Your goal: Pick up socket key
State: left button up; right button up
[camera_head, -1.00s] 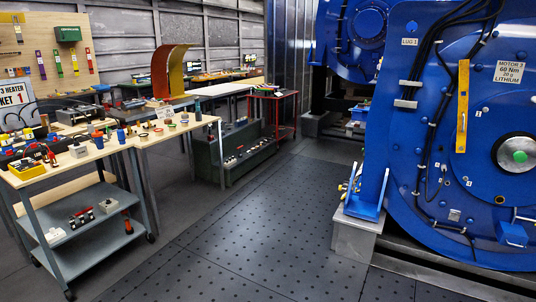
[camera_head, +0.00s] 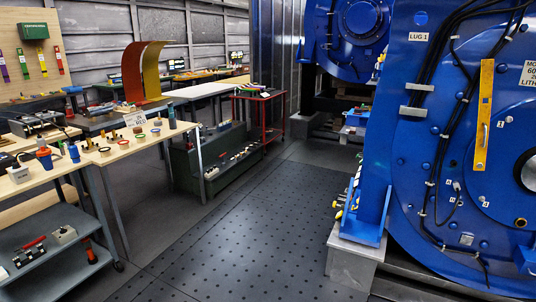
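I cannot make out a socket key for certain; the tools on the benches are too small to tell apart. A wooden-topped bench (camera_head: 120,153) on the left carries several small parts, among them a blue cup-shaped item (camera_head: 73,152) and a dark upright cylinder (camera_head: 171,116). A grey cart (camera_head: 40,235) at the lower left holds a red-handled item (camera_head: 34,243) and a small grey box (camera_head: 63,235) on its shelf. Neither of my grippers shows in the head view.
A large blue motor (camera_head: 440,130) fills the right side, with a grey block (camera_head: 350,262) at its foot. A green case (camera_head: 215,160) and a red cart (camera_head: 260,115) stand beyond the bench. The dark dotted floor (camera_head: 235,225) between is clear.

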aim_at(223, 163)
jog(key=i, duration=7.85)
jog(key=i+u, duration=0.2)
jog(key=u, duration=0.25)
jog(key=i+l+u, duration=0.1)
jog(key=u, duration=0.35)
jog(key=i+l+u, duration=0.15)
jog(key=u, duration=0.25)
jog(key=i+l+u, duration=0.25)
jog(key=u, duration=0.2)
